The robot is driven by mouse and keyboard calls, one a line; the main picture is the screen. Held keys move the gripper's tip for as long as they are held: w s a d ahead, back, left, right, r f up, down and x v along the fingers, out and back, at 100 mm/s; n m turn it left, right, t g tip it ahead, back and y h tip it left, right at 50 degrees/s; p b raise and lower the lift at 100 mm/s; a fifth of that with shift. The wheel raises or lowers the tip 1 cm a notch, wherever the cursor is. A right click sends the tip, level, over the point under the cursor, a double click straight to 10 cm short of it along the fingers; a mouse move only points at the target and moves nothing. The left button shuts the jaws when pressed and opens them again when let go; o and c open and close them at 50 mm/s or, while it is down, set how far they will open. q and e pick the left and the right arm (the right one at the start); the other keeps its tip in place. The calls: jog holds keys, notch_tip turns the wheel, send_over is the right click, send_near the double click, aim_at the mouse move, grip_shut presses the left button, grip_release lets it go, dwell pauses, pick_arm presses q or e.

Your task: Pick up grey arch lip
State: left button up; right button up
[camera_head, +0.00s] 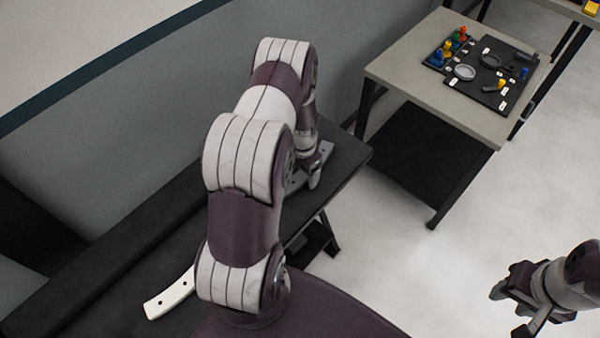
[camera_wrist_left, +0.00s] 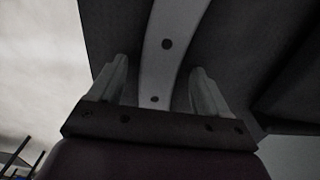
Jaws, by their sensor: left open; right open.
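The grey arch lip is a curved grey strip with dark holes on the dark bench. In the head view it shows partly behind my left arm (camera_head: 296,181). In the left wrist view it runs up between the fingers of my left gripper (camera_wrist_left: 159,70), and the strip (camera_wrist_left: 172,30) has a gap on either side. My left gripper (camera_head: 314,172) is open, with one finger on each side of the strip; its exact height over the bench is hard to tell. My right gripper (camera_head: 508,310) is open and empty, out over the floor at the lower right.
A pale curved strip with holes (camera_head: 168,300) lies on the dark bench (camera_head: 130,268), partly behind my left arm. A grey table (camera_head: 400,65) at the upper right holds a black board (camera_head: 515,70) and a small tray of coloured parts (camera_head: 433,62). Open floor lies between.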

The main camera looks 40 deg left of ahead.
pick_arm(q)
jog(key=c, duration=1.3)
jog(key=shift+r, duration=0.1)
